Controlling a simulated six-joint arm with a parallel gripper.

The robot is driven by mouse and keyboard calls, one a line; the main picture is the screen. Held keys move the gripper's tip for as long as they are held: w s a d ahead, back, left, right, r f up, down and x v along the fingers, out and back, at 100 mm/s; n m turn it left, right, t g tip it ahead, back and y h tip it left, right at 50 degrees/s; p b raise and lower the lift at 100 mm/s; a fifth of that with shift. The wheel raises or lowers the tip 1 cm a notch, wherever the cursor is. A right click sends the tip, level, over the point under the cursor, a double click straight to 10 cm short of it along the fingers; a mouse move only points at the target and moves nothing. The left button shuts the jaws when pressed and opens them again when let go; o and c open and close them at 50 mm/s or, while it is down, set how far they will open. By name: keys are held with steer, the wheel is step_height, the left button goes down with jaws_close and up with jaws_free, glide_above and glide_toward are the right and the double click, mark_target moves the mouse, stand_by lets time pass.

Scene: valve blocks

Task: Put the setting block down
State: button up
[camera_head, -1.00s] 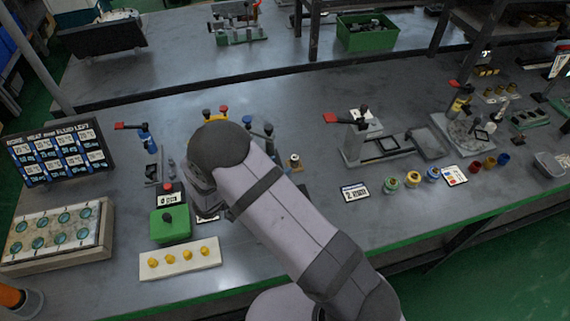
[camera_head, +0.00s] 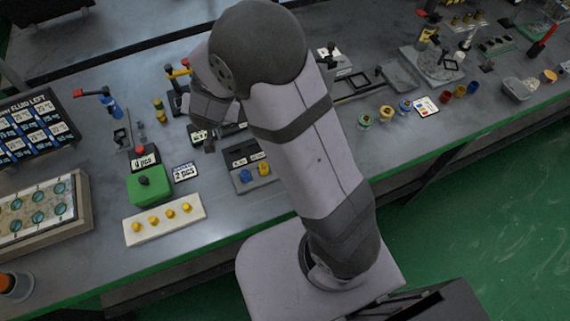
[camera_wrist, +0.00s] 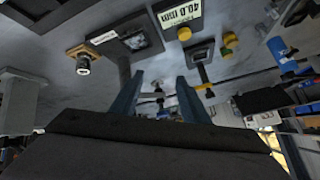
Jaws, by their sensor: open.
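My gripper (camera_wrist: 158,97) is open in the wrist view, with its two blue-grey fingers apart. No block is clearly held between them. In the head view my gripper (camera_head: 208,142) hangs over the bench, partly hidden by my wrist. I cannot tell for sure which piece is the setting block. A dark holder (camera_head: 240,155) carries a blue-knobbed block (camera_head: 246,175) and a yellow-knobbed block (camera_head: 263,169) in the head view. The wrist view shows a label reading 40.0 mm (camera_wrist: 180,16) and a dark square block (camera_wrist: 139,40) beyond the fingers.
A green box (camera_head: 150,188) and a white strip with yellow knobs (camera_head: 165,219) stand at the front left. Coloured rings (camera_head: 386,112) lie to the right. My arm covers the middle bench.

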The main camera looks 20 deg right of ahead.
steer(key=s+d+r+n+g, duration=0.1)
steer(key=s+d+n+g, duration=0.2)
steer(key=s, duration=1)
steer(key=s+d+r+n+g+y, duration=0.1)
steer(key=s+d+n+g, duration=0.2)
steer(key=s, duration=1.1)
steer(key=d+g, duration=0.2)
steer(key=d, duration=0.2)
steer(key=shift+r+g, duration=0.15)
steer(key=shift+g, duration=0.25)
steer(key=shift+d, duration=0.1)
